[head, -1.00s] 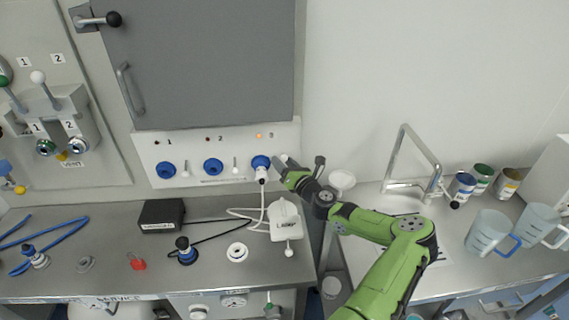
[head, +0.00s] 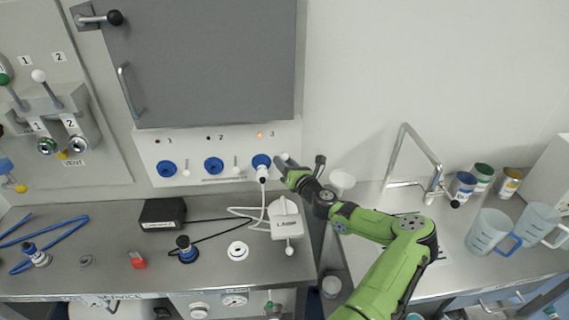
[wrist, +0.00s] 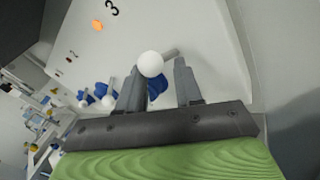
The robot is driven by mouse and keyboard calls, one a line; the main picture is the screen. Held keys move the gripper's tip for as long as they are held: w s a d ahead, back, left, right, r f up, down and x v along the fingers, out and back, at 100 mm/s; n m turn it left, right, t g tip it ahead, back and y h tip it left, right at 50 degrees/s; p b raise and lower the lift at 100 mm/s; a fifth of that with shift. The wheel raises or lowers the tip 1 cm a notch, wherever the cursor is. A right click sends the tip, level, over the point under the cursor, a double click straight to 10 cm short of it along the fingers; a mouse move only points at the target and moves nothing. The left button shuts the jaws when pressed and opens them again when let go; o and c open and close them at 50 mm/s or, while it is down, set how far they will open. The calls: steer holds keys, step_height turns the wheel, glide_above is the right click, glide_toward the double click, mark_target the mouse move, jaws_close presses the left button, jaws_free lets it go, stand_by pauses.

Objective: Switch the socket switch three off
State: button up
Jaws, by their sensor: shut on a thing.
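The socket panel (head: 225,172) on the wall carries blue sockets numbered 1, 2 and 3. Socket three (head: 262,161) holds a white plug with a cable, and the light above it (head: 260,134) glows orange. My gripper (head: 284,166) is at the panel's right end, just right of that plug, and covers most of switch three in the head view. In the wrist view my gripper (wrist: 160,78) has its fingers around the lever of switch three, whose white ball knob (wrist: 150,65) shows near the left finger. The gripper is shut on this lever. The figure 3 (wrist: 112,8) is at the top.
Switches one (head: 186,171) and two (head: 236,170) stand to the left. A grey cabinet (head: 200,60) hangs above. Below is a steel bench with a white lamp box (head: 285,222) and a black box (head: 162,213). The tap (head: 412,165) is right of my arm.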

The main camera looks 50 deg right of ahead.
steer(key=shift+d+r, duration=0.1)
stand_by(0.7)
steer(key=o, duration=0.9)
steer(key=shift+d, duration=0.1)
steer(key=shift+c, duration=0.2)
steer(key=b+v, duration=0.1)
steer(key=v, duration=1.4)
steer(key=shift+s, duration=0.4)
steer(key=shift+b, duration=0.3)
